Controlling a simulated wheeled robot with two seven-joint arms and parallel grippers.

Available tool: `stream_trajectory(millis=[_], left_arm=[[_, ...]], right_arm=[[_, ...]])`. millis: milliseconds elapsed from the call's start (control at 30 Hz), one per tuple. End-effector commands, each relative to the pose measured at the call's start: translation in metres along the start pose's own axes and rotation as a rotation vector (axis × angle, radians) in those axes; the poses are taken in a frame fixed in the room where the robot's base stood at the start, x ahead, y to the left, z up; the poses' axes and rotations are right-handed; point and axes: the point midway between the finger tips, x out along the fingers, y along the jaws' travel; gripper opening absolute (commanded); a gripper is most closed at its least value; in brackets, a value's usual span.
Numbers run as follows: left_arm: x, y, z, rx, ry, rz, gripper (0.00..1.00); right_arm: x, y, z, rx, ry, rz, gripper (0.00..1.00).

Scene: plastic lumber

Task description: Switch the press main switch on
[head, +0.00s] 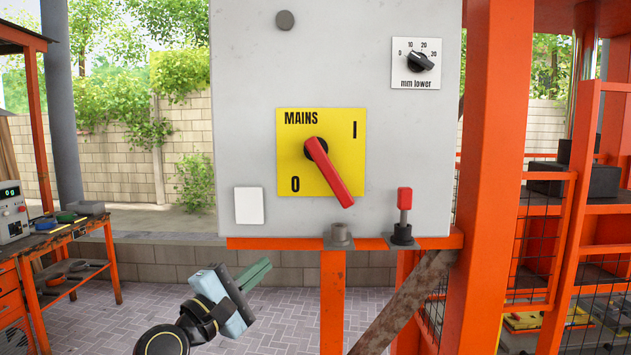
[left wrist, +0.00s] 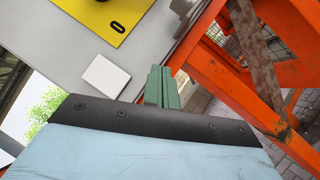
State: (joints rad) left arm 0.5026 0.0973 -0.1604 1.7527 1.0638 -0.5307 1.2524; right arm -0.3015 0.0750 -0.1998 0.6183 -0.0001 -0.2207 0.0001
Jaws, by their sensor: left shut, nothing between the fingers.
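The main switch is a yellow plate (head: 290,180) marked MAINS on the grey cabinet, with I at upper right and 0 at lower left. Its red handle (head: 333,184) slants from the hub down and right, its tip near the plate's lower edge. The plate's 0 corner also shows in the left wrist view (left wrist: 100,22); the red handle does not. My left gripper (head: 262,270) is below the cabinet's lower edge, left of and below the handle, apart from it. Its green fingers (left wrist: 160,84) are shut and empty. My right gripper is not in view.
The grey cabinet (head: 245,60) carries a dial (head: 415,62) at upper right and a white square (head: 249,205) at lower left. A red-topped lever (head: 404,212) and a grey knob (head: 340,235) stand at the orange ledge below. An orange post (head: 490,150) rises at right.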

Motion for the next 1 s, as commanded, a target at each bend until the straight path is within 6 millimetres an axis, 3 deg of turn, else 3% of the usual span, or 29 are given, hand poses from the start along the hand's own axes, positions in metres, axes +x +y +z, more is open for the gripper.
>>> stream_trajectory(millis=[33, 100, 200, 633, 767, 1000], left_arm=[[0.003, 0.025, 0.016, -0.024, -0.039, 0.030, 0.00], [0.004, 0.044, 0.031, -0.055, -0.078, 0.056, 0.00], [0.005, 0.056, 0.041, -0.078, -0.106, 0.072, 0.00], [0.010, 0.057, 0.042, -0.081, -0.108, 0.074, 0.00], [0.028, 0.059, 0.045, -0.081, -0.109, 0.072, 0.00], [0.075, 0.063, 0.049, -0.081, -0.109, 0.073, 0.00]], right_arm=[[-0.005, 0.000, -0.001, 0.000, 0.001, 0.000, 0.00], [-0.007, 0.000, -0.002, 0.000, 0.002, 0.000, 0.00], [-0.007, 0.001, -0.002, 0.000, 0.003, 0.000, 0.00], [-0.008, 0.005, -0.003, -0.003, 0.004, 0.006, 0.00], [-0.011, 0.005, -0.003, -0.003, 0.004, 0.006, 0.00], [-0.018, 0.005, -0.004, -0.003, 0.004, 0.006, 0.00]])
